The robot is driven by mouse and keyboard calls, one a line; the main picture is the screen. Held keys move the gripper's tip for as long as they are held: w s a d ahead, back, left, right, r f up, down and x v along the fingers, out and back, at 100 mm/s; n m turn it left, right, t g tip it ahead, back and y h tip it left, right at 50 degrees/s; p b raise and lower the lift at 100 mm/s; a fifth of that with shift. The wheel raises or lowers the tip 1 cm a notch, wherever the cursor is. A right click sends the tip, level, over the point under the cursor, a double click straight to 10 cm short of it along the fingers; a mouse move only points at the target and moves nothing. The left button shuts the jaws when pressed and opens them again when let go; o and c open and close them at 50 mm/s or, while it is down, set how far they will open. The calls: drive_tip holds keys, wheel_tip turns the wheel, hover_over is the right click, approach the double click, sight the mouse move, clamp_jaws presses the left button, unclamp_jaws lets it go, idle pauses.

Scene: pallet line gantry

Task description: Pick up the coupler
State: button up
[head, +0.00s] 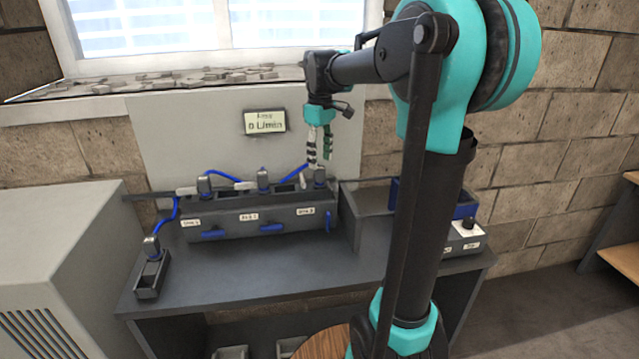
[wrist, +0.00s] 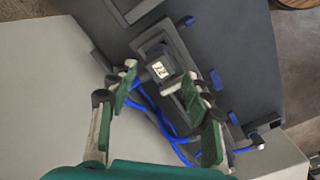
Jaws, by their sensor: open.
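A dark grey block-shaped coupler (head: 320,176) stands in the right end of the long manifold box (head: 262,228), with a blue hose beside it. My gripper (head: 318,158) is open and points down just above this coupler. In the wrist view the coupler (wrist: 157,66) shows a pale marked top face between and beyond the two green fingertips (wrist: 160,75). I cannot tell whether the fingers touch it. Similar couplers stand at the middle (head: 263,178) and left (head: 205,185) of the box. Another coupler (head: 151,246) stands in a small holder at the left.
A sign (head: 264,121) reading "0 L/min" hangs on the grey back panel. An open grey bin (head: 370,202) and a blue bin (head: 466,210) stand right of the manifold. A grey cabinet (head: 60,240) stands at the left. The bench front (head: 290,275) is clear.

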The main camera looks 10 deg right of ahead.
sight(320, 168)
drive_tip(key=shift+a+f, duration=0.1)
drive_tip(key=shift+f, duration=2.85)
drive_tip(key=shift+c, duration=0.2)
clamp_jaws()
